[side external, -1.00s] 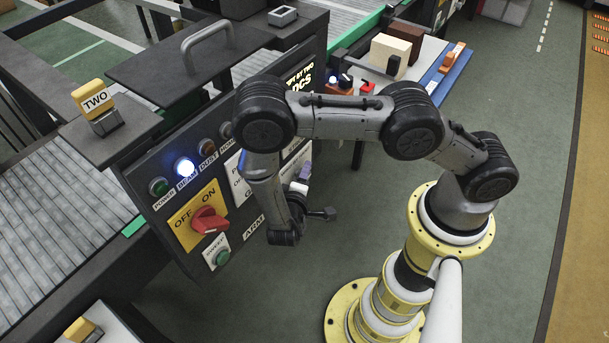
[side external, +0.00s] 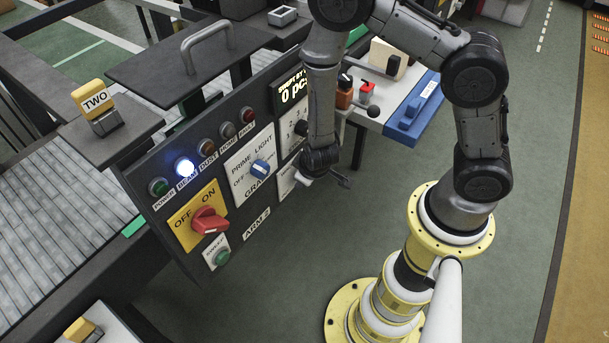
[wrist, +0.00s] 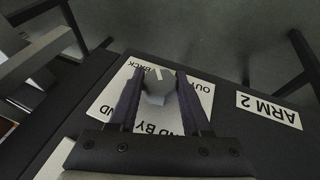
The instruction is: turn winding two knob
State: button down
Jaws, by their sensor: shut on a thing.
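In the wrist view a grey knob (wrist: 160,88) with a pale pointer mark sits on a white plate (wrist: 115,108). The plate shows upside-down words, including OUT and BACK, and others partly covered. My gripper (wrist: 158,95) has one dark finger on each side of the knob and is shut on it. In the side external view my gripper (side external: 303,177) is at the lower right plate (side external: 285,182) of the dark control panel. The knob itself is hidden there behind my gripper, and I cannot read its full label.
A table (side external: 372,118) with a blue block (side external: 412,118) stands to the right. Open floor lies below the panel.

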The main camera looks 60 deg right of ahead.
jog(key=shift+w+d+m+y, duration=0.1)
jog(key=shift+m+y, duration=0.4)
jog(key=shift+y, duration=1.9)
jog(key=shift+m+y, duration=0.3)
jog(key=shift+y, duration=0.6)
jog(key=shift+w+y, duration=0.1)
jog(key=shift+y, duration=0.8)
jog(key=shift+c, duration=1.8)
grip_release()
jog(key=v, duration=1.4)
